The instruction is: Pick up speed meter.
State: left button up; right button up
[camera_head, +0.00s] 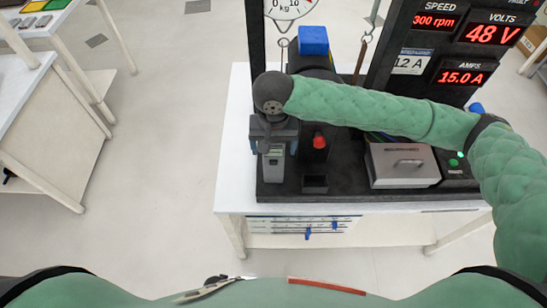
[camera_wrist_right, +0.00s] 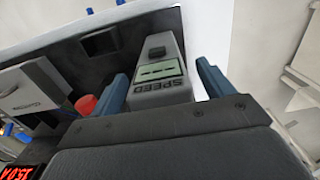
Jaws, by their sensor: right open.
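The speed meter (camera_head: 273,164) is a grey handheld box standing at the left front of the dark rig base. In the right wrist view the speed meter (camera_wrist_right: 158,78) shows a small display, a dark button and the word SPEED. My right gripper (camera_head: 273,143) is over its upper end, pointing down. In the wrist view the blue fingers of my right gripper (camera_wrist_right: 164,86) are open, one on each side of the meter, with gaps visible. The gripper body hides the meter's near end. My left gripper is not in view.
A red button (camera_head: 319,141) and a small open black box (camera_head: 315,184) stand just right of the meter. A grey box with a handle (camera_head: 403,164) is farther right. Lit readouts (camera_head: 462,77) and a dial gauge (camera_head: 288,7) rise behind. Floor left of the white table (camera_head: 232,190) is clear.

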jog(key=shift+f, duration=0.1)
jog(key=c, duration=1.5)
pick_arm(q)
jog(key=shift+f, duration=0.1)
